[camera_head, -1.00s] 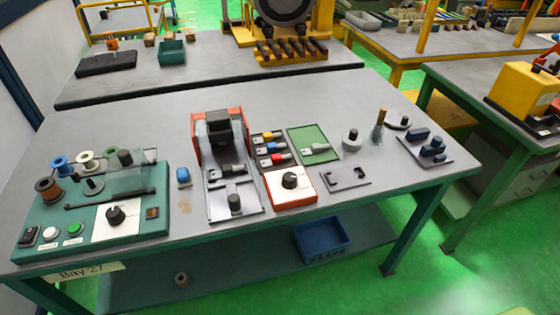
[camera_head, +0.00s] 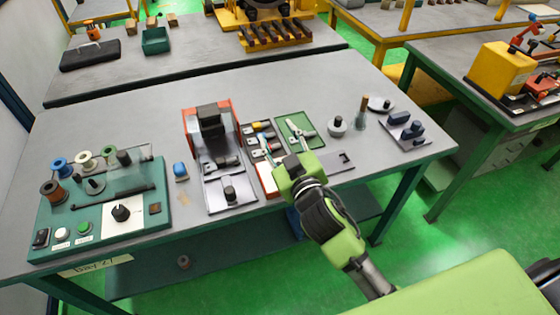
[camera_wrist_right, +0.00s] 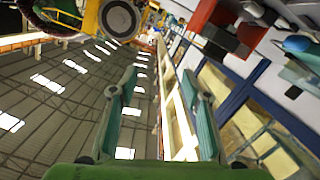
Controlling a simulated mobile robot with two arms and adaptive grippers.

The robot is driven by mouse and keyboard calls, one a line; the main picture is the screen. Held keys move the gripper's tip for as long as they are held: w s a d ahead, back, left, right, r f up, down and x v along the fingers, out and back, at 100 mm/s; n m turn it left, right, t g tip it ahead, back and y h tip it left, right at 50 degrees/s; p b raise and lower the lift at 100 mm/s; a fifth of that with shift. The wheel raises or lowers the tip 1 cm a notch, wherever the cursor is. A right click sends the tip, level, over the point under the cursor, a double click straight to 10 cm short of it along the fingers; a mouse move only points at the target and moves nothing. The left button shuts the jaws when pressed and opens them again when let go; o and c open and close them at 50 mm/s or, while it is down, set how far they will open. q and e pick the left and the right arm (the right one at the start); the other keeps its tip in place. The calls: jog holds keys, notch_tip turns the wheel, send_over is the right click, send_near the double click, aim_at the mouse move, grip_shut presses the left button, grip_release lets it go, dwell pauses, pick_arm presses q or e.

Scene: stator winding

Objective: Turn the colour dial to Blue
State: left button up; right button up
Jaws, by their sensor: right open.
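A black dial knob (camera_head: 121,213) stands on a white panel of the green winding station at the left of the bench. A second white panel in a red-edged box (camera_head: 266,181) is mostly hidden behind my right gripper (camera_head: 285,140), and its knob is covered. I cannot tell which dial is the colour dial, and no dial lettering is readable. My right gripper is open and empty over that box, its fingers pointing away toward the coloured parts. In the right wrist view its fingers (camera_wrist_right: 160,88) are wide apart with nothing between them. My left gripper is not in view.
Blue, white and green spools (camera_head: 84,159) stand on the green station. A red-and-grey fixture (camera_head: 208,135) stands left of my gripper. A tray of coloured parts (camera_head: 260,138) and a green mat (camera_head: 296,130) lie ahead. Bare bench (camera_head: 345,90) lies behind them.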

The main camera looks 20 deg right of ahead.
jog(key=w+a+r+n+t+y, duration=0.3)
jog(key=a+r+n+y, duration=0.35)
jog(key=a+r, duration=0.4)
jog(key=s+a+r+n+g+y, duration=0.3)
jog(key=a+r+n+g+y, duration=0.25)
jog(key=a+n+y, duration=0.45)
jog(key=s+a+n+g+y, duration=0.1)
jog(key=a+n+g+y, duration=0.15)
jog(key=n+g, duration=0.3)
jog(key=n+g+h, duration=0.4)
jog(key=g+h, duration=0.5)
jog(key=h, duration=1.1)
send_over(280, 162)
jog(key=s, duration=0.1)
notch_tip(280, 162, down, 15)
jog(key=f+p, duration=0.1)
jog(key=f, duration=0.3)
jog(key=f+p, duration=0.2)
jog(key=f, duration=0.2)
jog(key=f+p, duration=0.1)
jog(key=f, duration=0.3)
jog(key=shift+s+a+f, duration=0.1)
jog(key=shift+s+a, duration=0.15)
jog(key=shift+f+p, duration=0.3)
jog(key=shift+f, duration=0.25)
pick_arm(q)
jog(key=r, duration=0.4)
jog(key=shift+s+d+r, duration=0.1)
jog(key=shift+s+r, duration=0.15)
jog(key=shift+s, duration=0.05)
